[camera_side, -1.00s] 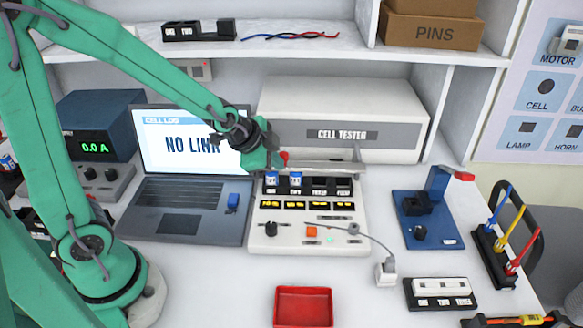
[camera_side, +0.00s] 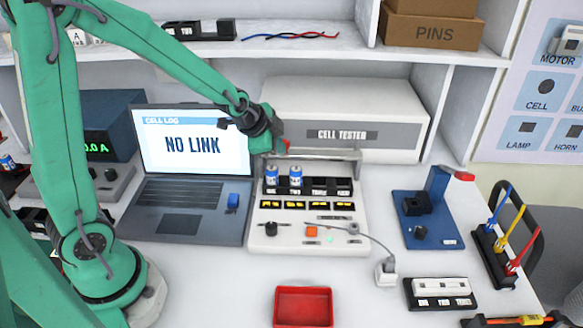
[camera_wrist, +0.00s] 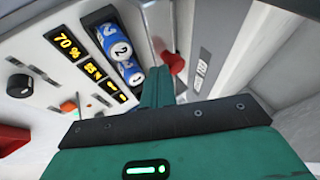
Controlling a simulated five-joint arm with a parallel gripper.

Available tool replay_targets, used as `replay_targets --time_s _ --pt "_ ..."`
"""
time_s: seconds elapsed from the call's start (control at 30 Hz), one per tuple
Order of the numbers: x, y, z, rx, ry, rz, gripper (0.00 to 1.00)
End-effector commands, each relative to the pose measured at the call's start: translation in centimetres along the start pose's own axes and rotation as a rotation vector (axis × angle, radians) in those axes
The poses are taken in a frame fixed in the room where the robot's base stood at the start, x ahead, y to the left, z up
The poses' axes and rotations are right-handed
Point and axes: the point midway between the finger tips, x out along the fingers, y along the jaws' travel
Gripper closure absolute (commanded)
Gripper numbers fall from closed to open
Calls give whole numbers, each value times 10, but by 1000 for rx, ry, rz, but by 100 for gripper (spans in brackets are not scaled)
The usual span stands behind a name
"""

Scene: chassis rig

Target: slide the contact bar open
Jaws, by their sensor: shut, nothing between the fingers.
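The contact bar (camera_side: 325,155) is a grey metal bar running across the back of the white tester panel, behind the row of cell slots. Its red knob (camera_side: 287,143) is at its left end, and the knob shows in the wrist view (camera_wrist: 173,63) right beside my fingertips. My gripper (camera_side: 281,146) is shut and empty at that end; its closed green fingers (camera_wrist: 158,80) seem to touch the knob, but contact is hard to tell. Two blue-and-white cells (camera_side: 283,175) stand uncovered in the left slots; the right slots look empty.
A laptop (camera_side: 190,150) reading NO LINK stands left of the panel. The CELL TESTER box (camera_side: 345,105) is close behind. A red tray (camera_side: 303,307) lies in front, and a blue fixture (camera_side: 428,220) stands to the right.

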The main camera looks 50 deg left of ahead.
Motion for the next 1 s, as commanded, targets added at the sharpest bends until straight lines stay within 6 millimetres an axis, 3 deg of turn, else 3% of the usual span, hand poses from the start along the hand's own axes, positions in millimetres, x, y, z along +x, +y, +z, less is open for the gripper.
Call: replay_targets --time_s 0.13,0.6,0.77,1.0 --pt "6 -12 2 -1 -9 -7 100" --pt "6 -13 2 -3 -7 -12 100" --pt "2 -6 2 -2 -4 -7 100" --pt "-13 18 2 3 10 10 100"
